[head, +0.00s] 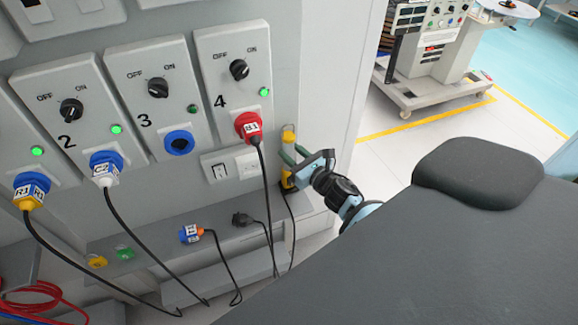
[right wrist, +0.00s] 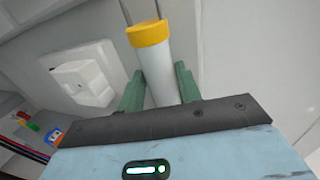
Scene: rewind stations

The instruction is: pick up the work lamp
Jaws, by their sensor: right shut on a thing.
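The work lamp (head: 288,137) is an upright tube with a yellow cap and a yellow lower part, at the right end of the grey panel in the head view. In the right wrist view its white tube (right wrist: 152,66) and yellow cap stand between two green fingers. My right gripper (head: 290,165) is shut on the lamp's tube, with one finger on each side. The cap shows above the fingers. Whether the lamp's bottom touches the ledge I cannot tell. My left gripper is not in view.
The panel carries switch boxes with blue and red plugs (head: 248,125) and hanging black cables. A white socket (head: 231,168) is left of the lamp. The ledge (head: 160,248) holds loose plugs and a blue-orange connector (head: 190,234). Open floor (head: 385,155) lies to the right.

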